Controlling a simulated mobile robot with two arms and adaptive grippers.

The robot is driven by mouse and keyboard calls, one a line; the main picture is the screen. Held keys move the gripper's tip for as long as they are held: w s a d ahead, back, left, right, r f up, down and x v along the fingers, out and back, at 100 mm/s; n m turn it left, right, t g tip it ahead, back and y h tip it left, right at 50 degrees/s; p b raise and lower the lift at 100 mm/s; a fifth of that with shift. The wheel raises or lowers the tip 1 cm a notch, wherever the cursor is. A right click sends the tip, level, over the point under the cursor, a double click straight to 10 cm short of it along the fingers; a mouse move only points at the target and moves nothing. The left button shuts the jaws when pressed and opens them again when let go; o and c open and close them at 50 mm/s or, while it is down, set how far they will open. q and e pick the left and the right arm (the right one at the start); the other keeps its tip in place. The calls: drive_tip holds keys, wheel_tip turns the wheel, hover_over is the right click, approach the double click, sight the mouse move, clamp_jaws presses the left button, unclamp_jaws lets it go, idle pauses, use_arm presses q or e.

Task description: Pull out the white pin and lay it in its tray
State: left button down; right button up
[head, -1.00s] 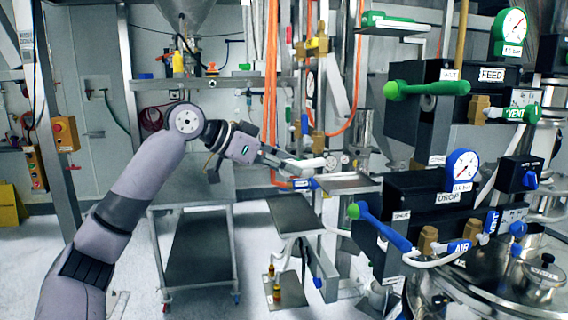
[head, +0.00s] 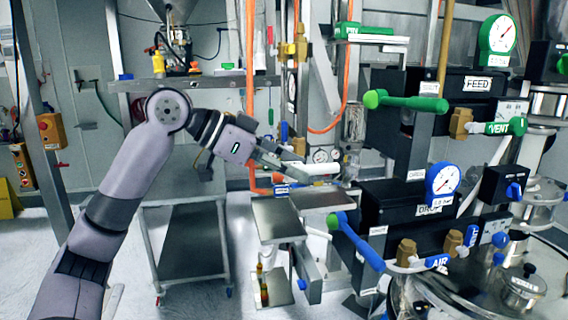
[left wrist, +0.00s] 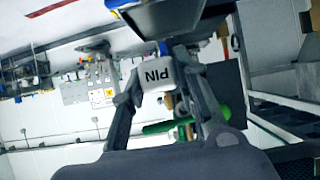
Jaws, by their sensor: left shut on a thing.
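My left gripper (head: 303,171) is shut on the white pin (head: 322,168). In the left wrist view, the pin's white block (left wrist: 158,75), with PIN lettering upside down, sits between the fingers (left wrist: 160,88). In the head view the pin is held roughly level, and appears just above a flat metal tray (head: 325,198) with a blue edge and a label at its left. I cannot tell the height between them. Another tray with a green edge (head: 365,30) is high up at the top. My right gripper is not in view.
A lower metal shelf (head: 275,219) stands left of the blue-edged tray. The black valve boxes with a green lever (head: 405,102) and a blue lever (head: 357,240) stand at right. A steel cart (head: 190,245) is at left behind my arm. An orange hose (head: 250,75) hangs behind.

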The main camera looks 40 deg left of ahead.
sight(300, 201)
use_arm(q)
drive_tip(key=w+f, duration=0.1)
drive_tip(key=w+f+b, duration=0.1)
drive_tip(key=w+f, duration=0.1)
drive_tip(key=shift+d+f, duration=0.15)
drive_tip(key=shift+f, duration=0.15)
drive_tip(key=shift+f+b, duration=0.5)
drive_tip(key=shift+b, duration=0.15)
drive_tip(key=shift+f, duration=0.3)
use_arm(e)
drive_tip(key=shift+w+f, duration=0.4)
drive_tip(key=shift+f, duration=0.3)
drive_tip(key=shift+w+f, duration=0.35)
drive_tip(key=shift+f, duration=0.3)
use_arm(q)
drive_tip(key=c, duration=1.6)
unclamp_jaws()
drive_tip(key=shift+d+f, duration=0.1)
drive_tip(key=o, duration=0.4)
drive_tip(key=shift+s+d, duration=0.15)
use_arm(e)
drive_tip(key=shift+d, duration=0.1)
